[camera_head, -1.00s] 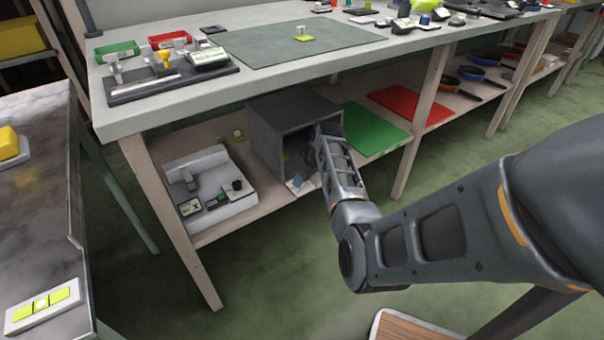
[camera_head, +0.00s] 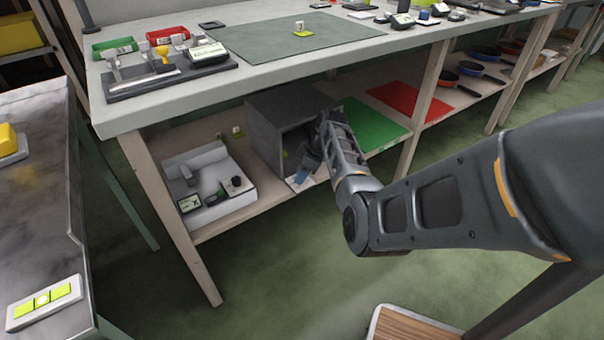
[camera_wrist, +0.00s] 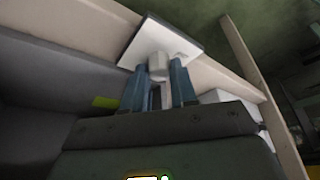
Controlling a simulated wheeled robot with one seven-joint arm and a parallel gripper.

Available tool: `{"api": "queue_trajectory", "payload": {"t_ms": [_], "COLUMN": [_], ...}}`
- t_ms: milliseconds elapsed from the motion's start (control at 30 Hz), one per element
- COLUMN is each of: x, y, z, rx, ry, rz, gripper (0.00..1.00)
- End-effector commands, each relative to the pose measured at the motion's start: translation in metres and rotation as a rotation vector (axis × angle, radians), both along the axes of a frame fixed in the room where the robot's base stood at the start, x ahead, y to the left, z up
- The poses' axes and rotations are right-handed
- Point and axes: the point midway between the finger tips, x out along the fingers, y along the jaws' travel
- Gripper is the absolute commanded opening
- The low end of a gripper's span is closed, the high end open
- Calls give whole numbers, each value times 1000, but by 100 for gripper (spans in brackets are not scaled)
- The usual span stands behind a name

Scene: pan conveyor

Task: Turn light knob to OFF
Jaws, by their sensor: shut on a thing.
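The light knob (camera_wrist: 158,66) is a small pale grey block standing out from a white square plate (camera_wrist: 143,40) in the wrist view. In the head view the plate (camera_head: 294,186) shows as a white patch at the front of the lower shelf, below the dark open box. My gripper (camera_wrist: 157,80) has its two blue fingers on either side of the knob and is shut on it. In the head view my gripper (camera_head: 303,174) is small and partly hidden by my wrist. Marks on the plate are too small to read.
The dark box (camera_head: 262,140) stands just behind and left of my gripper. A white appliance (camera_head: 225,202) sits to its left on the shelf (camera_head: 262,222). A green mat (camera_head: 372,128) lies to the right. The workbench (camera_head: 120,110) overhangs the shelf.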

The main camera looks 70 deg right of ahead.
Motion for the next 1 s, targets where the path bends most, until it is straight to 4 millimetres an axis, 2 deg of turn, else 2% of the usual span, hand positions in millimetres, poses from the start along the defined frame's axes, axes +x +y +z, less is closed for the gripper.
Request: {"api": "queue_trajectory", "payload": {"t_ms": [300, 333, 567, 833, 1000], "x": [0, 0, 0, -1, -7], "y": [0, 0, 0, 0, -2], "z": [0, 0, 0, 2, 21], "rx": [0, 0, 0, 0, -2], "ry": [0, 0, 0, 0, 0], "rz": [2, 2, 1, 0, -1], "gripper": [0, 30, 52, 52, 52]}}
